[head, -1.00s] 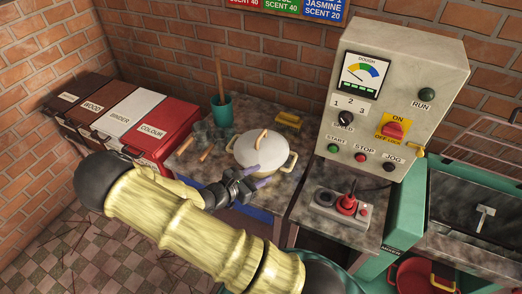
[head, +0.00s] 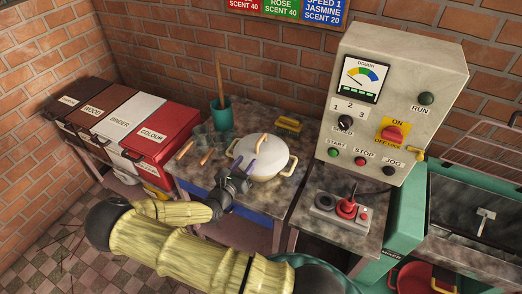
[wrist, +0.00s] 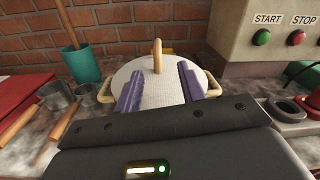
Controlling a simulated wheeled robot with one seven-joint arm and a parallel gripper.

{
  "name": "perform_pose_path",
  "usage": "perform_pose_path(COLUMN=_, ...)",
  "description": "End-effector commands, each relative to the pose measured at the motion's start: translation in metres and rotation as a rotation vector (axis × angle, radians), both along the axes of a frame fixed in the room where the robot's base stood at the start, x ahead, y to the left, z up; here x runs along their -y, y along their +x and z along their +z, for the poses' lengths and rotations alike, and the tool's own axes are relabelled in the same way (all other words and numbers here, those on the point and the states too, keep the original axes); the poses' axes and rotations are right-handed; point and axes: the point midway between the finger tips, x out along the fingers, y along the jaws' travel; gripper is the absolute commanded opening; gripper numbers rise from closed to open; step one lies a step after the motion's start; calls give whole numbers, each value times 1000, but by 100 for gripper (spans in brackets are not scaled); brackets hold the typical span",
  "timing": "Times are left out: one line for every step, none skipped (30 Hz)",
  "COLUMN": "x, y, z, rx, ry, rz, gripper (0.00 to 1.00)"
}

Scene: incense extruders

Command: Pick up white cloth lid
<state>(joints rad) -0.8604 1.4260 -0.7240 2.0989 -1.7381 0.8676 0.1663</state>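The white cloth lid (head: 262,149) covers a cream pot (head: 262,173) with two side handles on the worktop. A wooden handle (wrist: 157,55) stands upright on the lid. My gripper (head: 245,164) has two purple fingers and is at the near left of the pot in the head view. In the wrist view the open fingers (wrist: 160,88) are spread apart, overlapping the near part of the lid, with the handle beyond and between them. Nothing is held. Whether the fingers touch the lid I cannot tell.
A teal cup (head: 221,112) with a wooden stick, small metal cups (wrist: 55,96) and wooden tools stand left of the pot. A yellow item (head: 289,124) lies behind it. The control panel (head: 400,90) and red joystick box (head: 344,208) are at the right.

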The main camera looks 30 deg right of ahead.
Motion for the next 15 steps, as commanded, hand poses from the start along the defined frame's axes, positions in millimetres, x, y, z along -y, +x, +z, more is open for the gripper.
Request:
perform_pose_path(x=9, y=5, z=3, rx=0, ry=-1, rz=-4, gripper=40)
perform_pose_path(x=13, y=8, z=3, rx=-1, ry=-2, rz=-3, gripper=40)
perform_pose_path(x=19, y=13, z=3, rx=-1, ry=-2, rz=-3, gripper=40)
perform_pose_path(x=23, y=16, z=3, rx=0, ry=-2, rz=-4, gripper=40)
perform_pose_path(x=27, y=19, z=3, rx=1, ry=-1, rz=-2, gripper=40)
perform_pose_path(x=33, y=23, z=3, rx=0, ry=-1, rz=-3, gripper=40)
perform_pose_path(x=37, y=26, z=3, rx=0, ry=0, rz=-3, gripper=40)
perform_pose_path(x=41, y=29, z=3, rx=0, ry=0, rz=-3, gripper=40)
perform_pose_path(x=47, y=34, z=3, rx=0, ry=0, rz=-3, gripper=40)
perform_pose_path(x=51, y=37, z=3, rx=-1, ry=-1, rz=-2, gripper=40)
perform_pose_path(x=55, y=40, z=3, rx=0, ry=-1, rz=-3, gripper=40)
perform_pose_path(x=59, y=43, z=2, rx=0, ry=0, rz=-2, gripper=40)
perform_pose_path(x=62, y=45, z=2, rx=0, ry=0, rz=-2, gripper=40)
perform_pose_path(x=64, y=47, z=2, rx=0, ry=0, rz=-2, gripper=40)
perform_pose_path(x=66, y=49, z=1, rx=0, ry=0, rz=-1, gripper=40)
